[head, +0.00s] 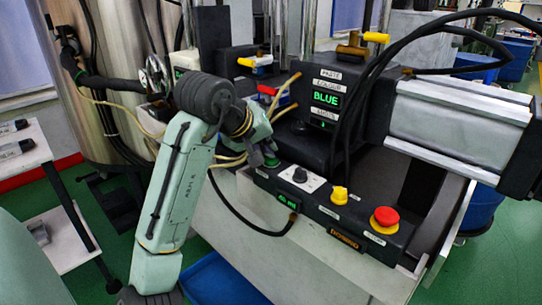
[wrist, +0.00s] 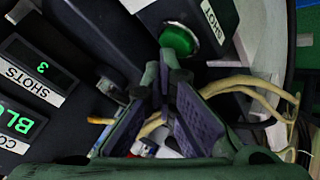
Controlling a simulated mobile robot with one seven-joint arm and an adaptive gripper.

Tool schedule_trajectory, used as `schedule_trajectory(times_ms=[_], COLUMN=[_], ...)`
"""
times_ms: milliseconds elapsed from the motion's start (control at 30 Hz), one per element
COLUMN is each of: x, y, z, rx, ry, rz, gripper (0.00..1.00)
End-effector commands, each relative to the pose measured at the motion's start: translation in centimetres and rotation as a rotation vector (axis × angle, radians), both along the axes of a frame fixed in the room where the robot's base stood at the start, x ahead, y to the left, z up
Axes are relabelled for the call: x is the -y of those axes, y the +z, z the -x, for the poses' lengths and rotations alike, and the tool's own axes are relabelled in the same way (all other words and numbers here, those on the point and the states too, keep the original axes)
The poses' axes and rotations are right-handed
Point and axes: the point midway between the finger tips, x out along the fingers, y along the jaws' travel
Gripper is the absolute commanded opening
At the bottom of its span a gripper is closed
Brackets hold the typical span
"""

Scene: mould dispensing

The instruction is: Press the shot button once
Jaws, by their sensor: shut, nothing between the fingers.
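The shot button is a round green button (wrist: 178,38) with a light rim, beside a white SHOT label (wrist: 213,20) in the wrist view. My gripper (wrist: 168,72) is shut and empty, its fingertips just below the button in that view, overlapping its lower edge. I cannot tell whether they touch it. In the head view my gripper (head: 268,158) is over the left end of the black control panel (head: 325,212), and the button is mostly hidden there.
A display (head: 326,98) reads BLUE; the shots display (wrist: 42,68) reads 3. Hoses (wrist: 245,88) run near my gripper.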

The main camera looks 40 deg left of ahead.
Motion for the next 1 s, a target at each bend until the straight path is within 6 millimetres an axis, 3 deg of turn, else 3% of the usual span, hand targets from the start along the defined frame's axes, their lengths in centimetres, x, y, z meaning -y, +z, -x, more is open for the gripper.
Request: schedule_trajectory(times_ms=[267,800,1000], x=[0.0,0.0,0.0], y=[0.4,5.8,6.0], z=[0.0,0.0,0.0], rx=[0.001,0.001,0.001], ry=[0.001,0.001,0.001], rz=[0.000,0.001,0.000], gripper=[0.00,0.00,0.00])
